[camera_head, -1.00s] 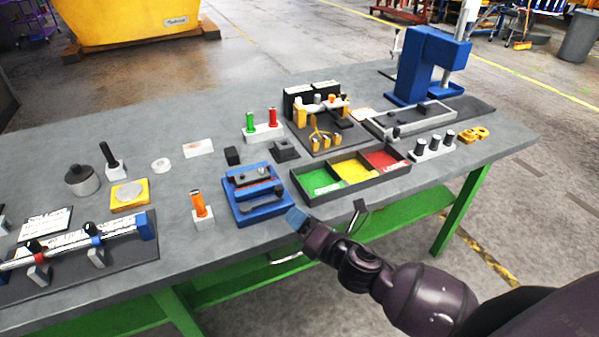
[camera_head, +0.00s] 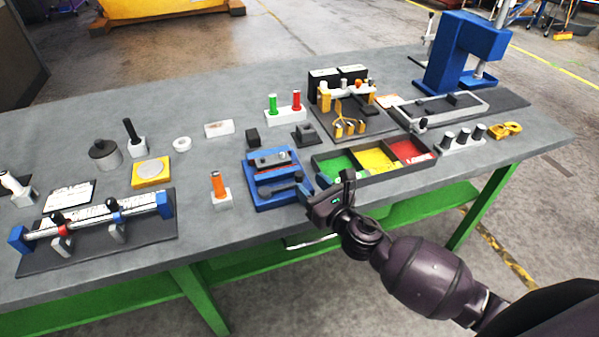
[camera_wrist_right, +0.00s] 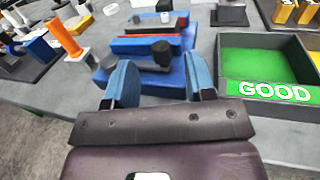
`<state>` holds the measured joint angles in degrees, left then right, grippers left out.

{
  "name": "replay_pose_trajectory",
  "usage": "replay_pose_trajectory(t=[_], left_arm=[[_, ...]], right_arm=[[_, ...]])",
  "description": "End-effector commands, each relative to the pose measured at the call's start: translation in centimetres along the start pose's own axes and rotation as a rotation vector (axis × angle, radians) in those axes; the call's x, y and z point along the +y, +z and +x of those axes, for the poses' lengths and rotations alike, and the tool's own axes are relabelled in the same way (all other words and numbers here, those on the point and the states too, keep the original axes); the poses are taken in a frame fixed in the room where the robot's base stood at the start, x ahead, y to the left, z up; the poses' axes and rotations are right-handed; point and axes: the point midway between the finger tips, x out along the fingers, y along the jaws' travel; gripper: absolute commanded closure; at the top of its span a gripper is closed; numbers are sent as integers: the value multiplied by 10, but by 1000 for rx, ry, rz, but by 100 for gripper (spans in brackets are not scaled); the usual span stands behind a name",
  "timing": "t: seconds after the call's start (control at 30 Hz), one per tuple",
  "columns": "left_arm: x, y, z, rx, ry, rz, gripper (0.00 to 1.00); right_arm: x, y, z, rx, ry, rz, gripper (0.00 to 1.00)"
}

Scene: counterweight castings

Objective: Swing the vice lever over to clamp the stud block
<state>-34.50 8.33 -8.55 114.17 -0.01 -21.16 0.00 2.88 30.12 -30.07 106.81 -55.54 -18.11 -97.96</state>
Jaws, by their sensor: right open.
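The blue vice (camera_head: 262,190) sits near the front edge of the grey bench. A grey block (camera_head: 271,158), apparently the stud block, lies between its jaws; in the right wrist view the block (camera_wrist_right: 150,27) shows a light stud on top. A dark grey lever (camera_wrist_right: 146,64) with an upright round knob (camera_wrist_right: 161,50) lies across the near part of the vice. My right gripper (camera_head: 310,190) is at the vice's front right corner. In the right wrist view its two blue fingers (camera_wrist_right: 160,80) are apart, with the knob beyond the gap between them. My left gripper is out of view.
A three-colour sorting tray (camera_head: 345,180) stands close to the right of the gripper. An orange-handled tool in a white block (camera_head: 221,195) stands left of the vice. A small black block (camera_head: 253,137) and a dark grey fixture (camera_head: 305,138) lie behind it.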

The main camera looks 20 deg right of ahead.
Motion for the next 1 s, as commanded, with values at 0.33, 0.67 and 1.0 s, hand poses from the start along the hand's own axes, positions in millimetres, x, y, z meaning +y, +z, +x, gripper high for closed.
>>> replay_pose_trajectory(t=[0.33,0.67,1.0], left_arm=[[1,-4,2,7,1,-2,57],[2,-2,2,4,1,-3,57],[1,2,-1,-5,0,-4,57]], right_arm=[[0,0,46,0,0,2,50],[0,0,53,1,0,3,50],[0,0,53,1,0,3,88]])
